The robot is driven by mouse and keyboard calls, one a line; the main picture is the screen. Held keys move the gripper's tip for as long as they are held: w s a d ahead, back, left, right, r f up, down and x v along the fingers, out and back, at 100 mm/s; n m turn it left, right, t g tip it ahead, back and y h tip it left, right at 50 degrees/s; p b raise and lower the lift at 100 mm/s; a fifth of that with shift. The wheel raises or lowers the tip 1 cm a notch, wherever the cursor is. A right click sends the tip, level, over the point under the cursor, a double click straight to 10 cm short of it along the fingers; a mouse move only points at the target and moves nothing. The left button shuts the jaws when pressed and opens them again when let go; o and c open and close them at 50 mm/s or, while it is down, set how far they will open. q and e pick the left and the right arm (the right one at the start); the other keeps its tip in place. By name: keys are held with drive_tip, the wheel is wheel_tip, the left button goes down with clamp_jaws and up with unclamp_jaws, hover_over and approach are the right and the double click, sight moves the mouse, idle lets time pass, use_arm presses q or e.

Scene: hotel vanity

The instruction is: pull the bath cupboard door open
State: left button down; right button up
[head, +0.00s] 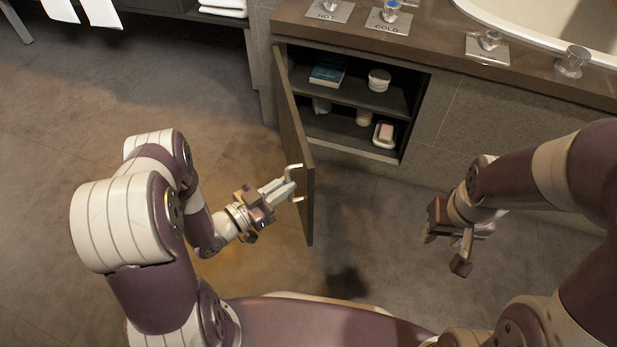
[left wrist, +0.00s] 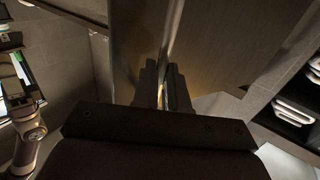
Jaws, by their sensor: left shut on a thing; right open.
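The bath cupboard door (head: 295,148) stands wide open, swung out from the vanity on its left-hand hinge side. Its bar handle (head: 298,184) is near the free edge. My left gripper (head: 290,186) is shut on the handle. In the left wrist view the two fingers (left wrist: 165,88) close around the handle bar (left wrist: 174,35), with the door face (left wrist: 220,40) behind. The open cupboard (head: 352,95) shows two shelf levels. My right gripper (head: 446,248) is open and empty, low in front of the vanity, to the right of the door.
Inside the cupboard are a blue book (head: 327,75), a white jar (head: 379,80) and a soap dish (head: 384,134). The counter (head: 420,32) above bears tap knobs, label plates and a basin (head: 560,20). A shelf with white towels (head: 222,7) is at the back left.

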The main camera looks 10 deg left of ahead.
use_arm(q)
drive_tip(key=a+m+g+h+b, duration=0.1)
drive_tip(key=a+m+g+h, duration=0.1)
drive_tip(key=a, duration=1.6)
drive_tip(key=shift+a+b, duration=0.4)
use_arm(e)
drive_tip(key=shift+s+a+f, duration=0.2)
drive_tip(key=shift+a+f, duration=0.3)
drive_tip(key=shift+f, duration=0.35)
use_arm(q)
drive_tip(key=shift+r+g, duration=0.15)
drive_tip(key=shift+g, duration=0.15)
drive_tip(key=c, duration=1.2)
unclamp_jaws()
drive_tip(key=shift+w+d, duration=0.1)
drive_tip(key=shift+d, duration=0.1)
drive_tip(key=shift+o, duration=0.2)
use_arm(e)
drive_tip(key=shift+w+d, duration=0.1)
